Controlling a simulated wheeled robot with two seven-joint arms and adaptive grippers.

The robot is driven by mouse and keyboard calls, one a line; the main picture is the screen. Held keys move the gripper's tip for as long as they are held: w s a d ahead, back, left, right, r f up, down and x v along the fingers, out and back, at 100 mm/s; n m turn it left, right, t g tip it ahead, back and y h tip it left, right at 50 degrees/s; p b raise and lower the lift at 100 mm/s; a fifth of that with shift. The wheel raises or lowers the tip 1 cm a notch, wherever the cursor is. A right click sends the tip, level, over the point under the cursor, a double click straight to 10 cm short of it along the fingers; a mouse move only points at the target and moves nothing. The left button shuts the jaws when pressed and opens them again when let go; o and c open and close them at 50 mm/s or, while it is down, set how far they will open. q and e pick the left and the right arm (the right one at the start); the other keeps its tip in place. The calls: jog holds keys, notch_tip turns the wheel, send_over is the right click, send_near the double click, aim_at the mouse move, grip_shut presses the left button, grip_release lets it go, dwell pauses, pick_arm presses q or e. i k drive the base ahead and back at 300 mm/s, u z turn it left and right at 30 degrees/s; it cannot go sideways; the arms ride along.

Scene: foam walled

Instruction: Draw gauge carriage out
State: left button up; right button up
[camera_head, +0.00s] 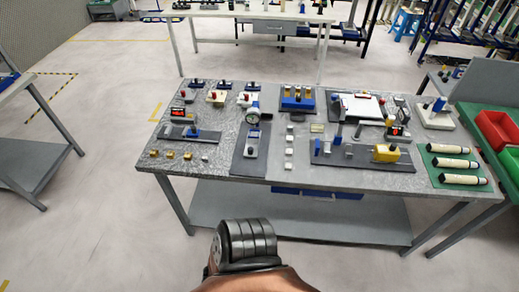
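A round dial gauge (253,116) stands upright near the back of a dark grey plate (238,163) left of the middle of the grey workbench. To the right, a long dark base (330,157) carries a blue-and-grey upright post (338,132) and a yellow block (386,153). I cannot tell for sure which of these parts is the gauge carriage.
The workbench (222,169) stands ahead across open floor.

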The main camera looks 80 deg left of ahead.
aim_at(253, 138)
jog(key=u, duration=2.35)
